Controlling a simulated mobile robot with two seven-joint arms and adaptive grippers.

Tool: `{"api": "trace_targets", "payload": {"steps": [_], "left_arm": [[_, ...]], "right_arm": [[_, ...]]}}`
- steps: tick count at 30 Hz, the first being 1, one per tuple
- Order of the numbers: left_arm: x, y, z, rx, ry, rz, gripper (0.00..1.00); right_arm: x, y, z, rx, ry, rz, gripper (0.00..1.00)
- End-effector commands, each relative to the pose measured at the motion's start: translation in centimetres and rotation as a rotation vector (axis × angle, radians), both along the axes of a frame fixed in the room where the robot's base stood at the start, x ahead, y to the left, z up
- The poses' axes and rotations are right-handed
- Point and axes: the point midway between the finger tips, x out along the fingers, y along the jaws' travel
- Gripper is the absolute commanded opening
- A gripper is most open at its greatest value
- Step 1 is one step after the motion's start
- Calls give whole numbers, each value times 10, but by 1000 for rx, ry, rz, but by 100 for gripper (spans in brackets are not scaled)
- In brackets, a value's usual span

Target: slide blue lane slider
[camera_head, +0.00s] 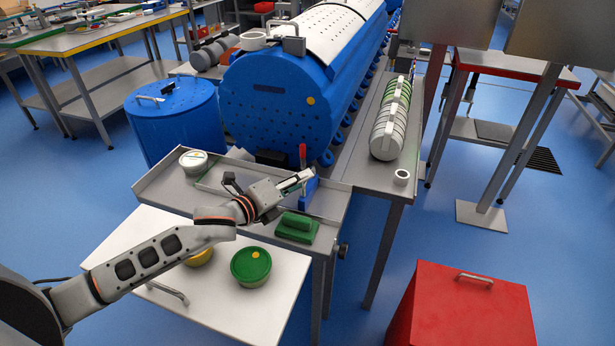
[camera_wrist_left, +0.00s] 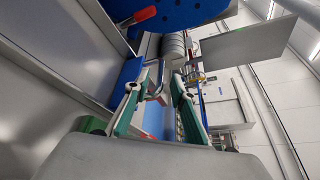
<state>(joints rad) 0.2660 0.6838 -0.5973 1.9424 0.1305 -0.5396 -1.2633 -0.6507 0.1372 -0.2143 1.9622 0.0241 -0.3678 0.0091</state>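The blue lane slider (camera_head: 309,193) is an upright blue piece at the right part of the grey tray, in the head view. My left gripper (camera_head: 305,176) reaches over the tray and overlaps the slider's upper part. In the left wrist view, a blue piece (camera_wrist_left: 126,78), likely the slider, lies just left of the left finger. My left gripper (camera_wrist_left: 168,78) shows there with its fingertips a little apart and nothing clearly between them. I cannot tell whether a finger touches the slider. My right gripper is not in view.
A green block (camera_head: 297,227) and a white round tub (camera_head: 194,161) sit on the grey tray (camera_head: 158,176). A red upright handle (camera_head: 302,153) stands behind the gripper, by the big blue drum (camera_head: 275,105). A green tub (camera_head: 251,266) stands on the white table (camera_head: 232,314) in front.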

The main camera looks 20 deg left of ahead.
Motion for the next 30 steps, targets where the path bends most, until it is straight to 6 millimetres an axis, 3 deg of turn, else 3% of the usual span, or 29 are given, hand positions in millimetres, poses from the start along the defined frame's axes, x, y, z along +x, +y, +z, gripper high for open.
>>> {"api": "trace_targets", "payload": {"steps": [7, 18, 21, 30], "left_arm": [[28, -12, -7, -2, 0, 0, 25], [34, -14, -8, -1, 0, -1, 25], [34, -14, -8, -1, 0, -1, 1], [37, -17, -8, -3, 0, 0, 0]], "right_arm": [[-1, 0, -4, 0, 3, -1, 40], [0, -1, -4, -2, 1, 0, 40], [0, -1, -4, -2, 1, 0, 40], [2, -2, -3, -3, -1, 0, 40]]}}
